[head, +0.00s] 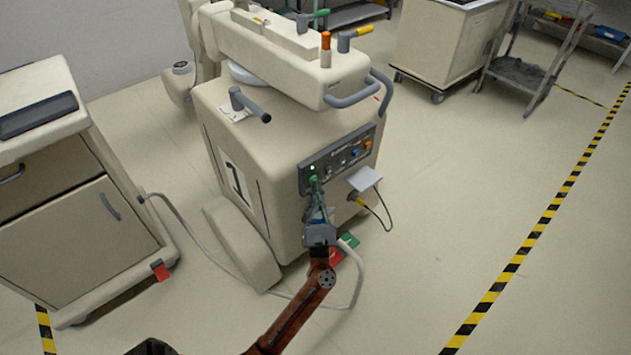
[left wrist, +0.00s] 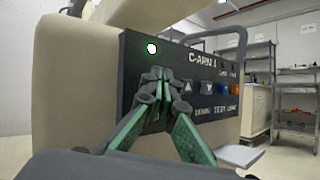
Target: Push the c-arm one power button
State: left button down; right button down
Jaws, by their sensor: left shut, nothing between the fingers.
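The C-arm (head: 285,130) is a cream wheeled machine marked with a large 1. Its dark control panel (head: 341,158) faces me and reads "C-ARM 1" in the left wrist view (left wrist: 205,70). A green-white light (left wrist: 151,48) is lit at the panel's upper left. My left gripper (head: 315,185) is shut and empty, its green fingers pointing at the panel's left part just below the light. In the left wrist view, the fingertips (left wrist: 157,76) cover that part, so any button there is hidden. I cannot tell whether they touch. My right gripper is not in view.
Grey, blue (left wrist: 223,88) and orange (left wrist: 234,90) buttons lie right of the fingers. A small pale shelf (head: 364,179) with a cable juts out below the panel. A cream cabinet (head: 75,230) stands left. Open floor lies right, up to a yellow-black stripe (head: 528,240).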

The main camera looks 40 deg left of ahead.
pick_arm(q)
jog(key=shift+d, duration=0.15)
jog(key=d, duration=0.6)
jog(key=shift+s, duration=0.2)
